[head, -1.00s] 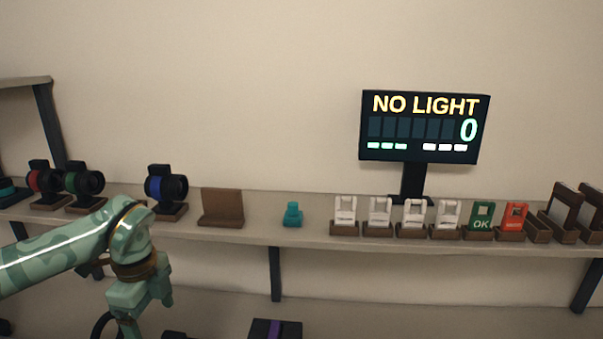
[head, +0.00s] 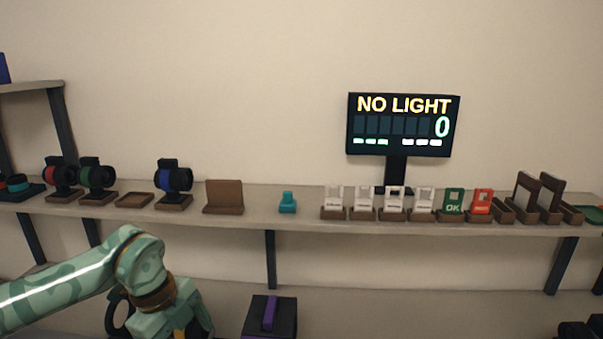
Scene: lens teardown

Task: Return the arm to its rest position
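My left arm comes in from the left, low in the head view, below the front of the shelf (head: 300,220). Its wrist is bent downward and the fingers are cut off by the bottom edge of the picture, so I cannot see whether the gripper is open or holds anything. My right arm and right gripper are out of view.
On the shelf stand red, green and blue lenses (head: 174,178), a brown stand (head: 223,195), a teal piece (head: 288,203), several tag holders (head: 363,205) and a screen (head: 402,127) reading NO LIGHT, 0. A dark box with a purple strip (head: 269,316) is below.

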